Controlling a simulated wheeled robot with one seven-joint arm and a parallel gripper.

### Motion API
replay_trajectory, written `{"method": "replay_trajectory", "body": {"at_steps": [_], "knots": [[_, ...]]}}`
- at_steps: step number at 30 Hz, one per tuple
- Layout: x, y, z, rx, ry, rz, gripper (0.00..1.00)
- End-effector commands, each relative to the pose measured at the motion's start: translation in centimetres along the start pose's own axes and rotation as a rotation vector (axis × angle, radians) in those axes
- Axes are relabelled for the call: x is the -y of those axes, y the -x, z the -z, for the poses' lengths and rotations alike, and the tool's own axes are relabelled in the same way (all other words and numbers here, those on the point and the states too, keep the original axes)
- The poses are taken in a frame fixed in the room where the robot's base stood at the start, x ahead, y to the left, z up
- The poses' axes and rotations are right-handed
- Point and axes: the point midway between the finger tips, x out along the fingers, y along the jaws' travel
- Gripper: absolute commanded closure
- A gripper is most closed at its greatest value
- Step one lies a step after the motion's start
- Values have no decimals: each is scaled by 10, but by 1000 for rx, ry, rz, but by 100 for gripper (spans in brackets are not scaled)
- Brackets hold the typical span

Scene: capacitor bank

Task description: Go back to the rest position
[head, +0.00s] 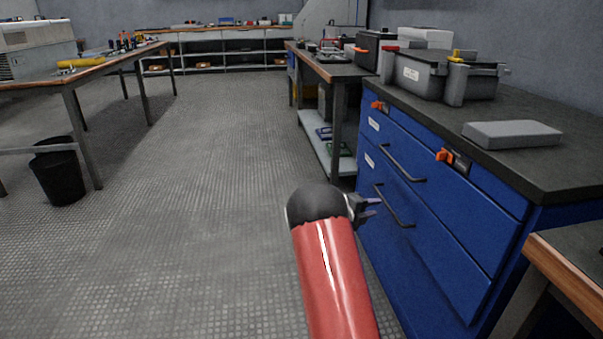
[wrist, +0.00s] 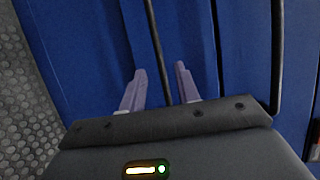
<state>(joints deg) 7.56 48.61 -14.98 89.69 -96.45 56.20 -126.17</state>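My gripper (head: 373,205) is in front of the blue drawer cabinet (head: 445,235), at the height of the lower black handle (head: 402,221). In the wrist view my gripper (wrist: 160,70) has its two pale fingers apart. A dark handle bar (wrist: 157,40) runs between the fingers in the picture, and I see no finger pressed on it. How deep the bar sits between them I cannot tell. The upper handle (head: 403,163) is above it. My red forearm hides part of the floor and the cabinet's lower left.
A grey flat box (head: 512,134) and grey bins (head: 420,75) stand on the cabinet top. A wooden-edged bench (head: 570,270) is close at the right. A black bin (head: 58,175) is at left. The floor (head: 190,200) between is clear.

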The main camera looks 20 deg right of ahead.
Motion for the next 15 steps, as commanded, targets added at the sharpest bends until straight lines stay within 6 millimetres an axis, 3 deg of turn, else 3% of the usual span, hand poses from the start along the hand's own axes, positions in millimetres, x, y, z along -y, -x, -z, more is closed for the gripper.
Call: {"method": "replay_trajectory", "body": {"at_steps": [4,8,11,15], "knots": [[4,2,1,-4,-22,-5,68],[30,20,12,-41,-204,-52,68],[62,50,32,-108,-486,-126,68],[101,104,68,-251,-959,-248,68]]}}
